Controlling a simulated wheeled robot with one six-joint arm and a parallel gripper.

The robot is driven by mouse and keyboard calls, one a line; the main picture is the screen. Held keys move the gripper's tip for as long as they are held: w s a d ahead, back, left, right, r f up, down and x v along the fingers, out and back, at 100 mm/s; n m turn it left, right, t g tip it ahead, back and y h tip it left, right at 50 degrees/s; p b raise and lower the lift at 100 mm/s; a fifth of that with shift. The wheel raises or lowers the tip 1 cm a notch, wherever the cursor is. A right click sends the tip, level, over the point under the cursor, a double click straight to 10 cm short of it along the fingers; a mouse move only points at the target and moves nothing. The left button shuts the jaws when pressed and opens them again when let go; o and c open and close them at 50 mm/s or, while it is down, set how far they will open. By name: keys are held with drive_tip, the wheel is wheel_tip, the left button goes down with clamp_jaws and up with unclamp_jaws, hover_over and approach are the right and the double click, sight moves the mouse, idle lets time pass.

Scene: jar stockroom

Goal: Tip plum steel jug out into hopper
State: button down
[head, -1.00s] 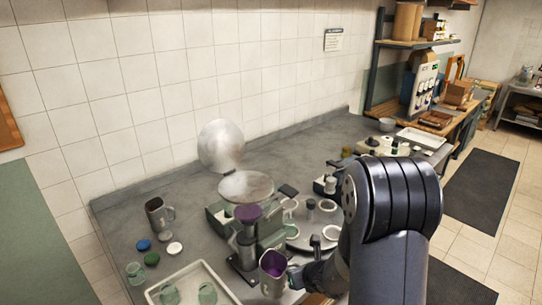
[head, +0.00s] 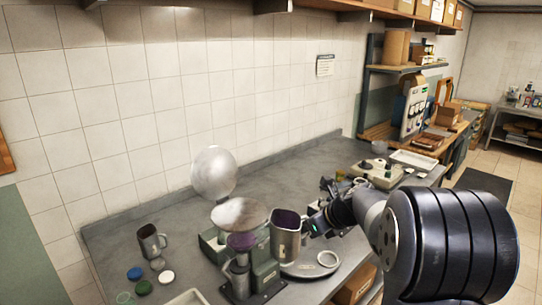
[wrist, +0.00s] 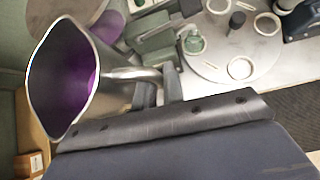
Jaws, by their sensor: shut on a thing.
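The steel jug (head: 285,240) has plum colour inside and is held in the air, nearly upright. In the wrist view, its open mouth (wrist: 64,85) is at the left. My gripper (head: 312,229) is shut on its handle from the right; the fingers also show in the wrist view (wrist: 160,90). A wide, shallow steel bowl (head: 238,212) on a green machine, probably the hopper, is just left of and behind the jug. A smaller stand with a plum top (head: 242,241) is in front of it. I cannot tell how much the jug holds.
A round steel disc (head: 213,172) stands raised behind the bowl. A round plate (head: 305,268) with pale rings lies right of the machine. Bench space behind is clear.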

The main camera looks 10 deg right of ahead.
drive_tip(key=w+d+r+n, duration=0.1)
drive_tip(key=w+d+r, duration=0.1)
drive_tip(key=r, duration=0.5)
drive_tip(key=w+d+r+n+g+y, duration=0.1)
drive_tip(key=w+d+r, duration=0.1)
drive_tip(key=r, duration=0.6)
drive_tip(key=shift+w+r+n+g+y, duration=0.15)
drive_tip(key=shift+w+n+g+y, duration=0.2)
drive_tip(key=shift+w, duration=0.3)
